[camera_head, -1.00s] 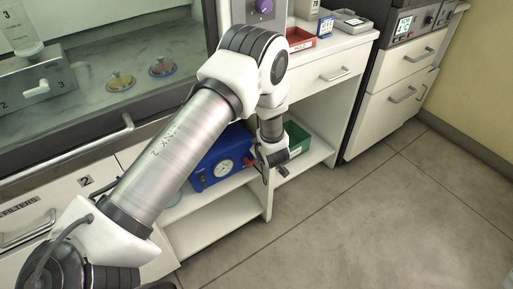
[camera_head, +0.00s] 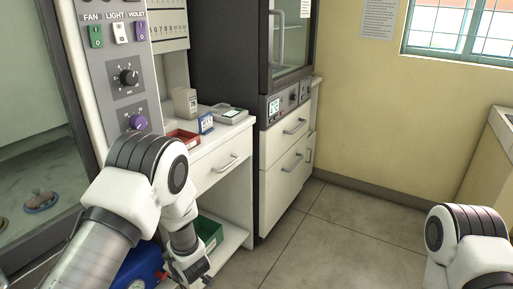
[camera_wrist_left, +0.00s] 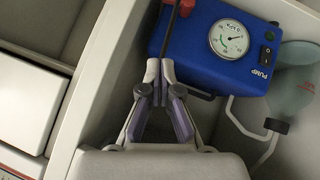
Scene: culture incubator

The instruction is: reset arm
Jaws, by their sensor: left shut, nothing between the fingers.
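My left arm comes in from the lower left of the head view, and its left gripper (camera_head: 196,278) hangs down at the front of the shelf bay below the counter. In the left wrist view the fingers of the left gripper (camera_wrist_left: 160,72) meet at their tips, shut with nothing between them. They point at a blue pump box (camera_wrist_left: 200,48) with a round gauge; whether they touch it I cannot tell. Part of my right arm shows at the lower right of the head view; its gripper is out of frame.
A green bin (camera_head: 209,231) stands on the shelf beside my left gripper. A red tray (camera_head: 183,138) and small boxes lie on the counter above. A dark incubator (camera_head: 228,60) stands behind. The floor (camera_head: 320,235) between my arms is clear.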

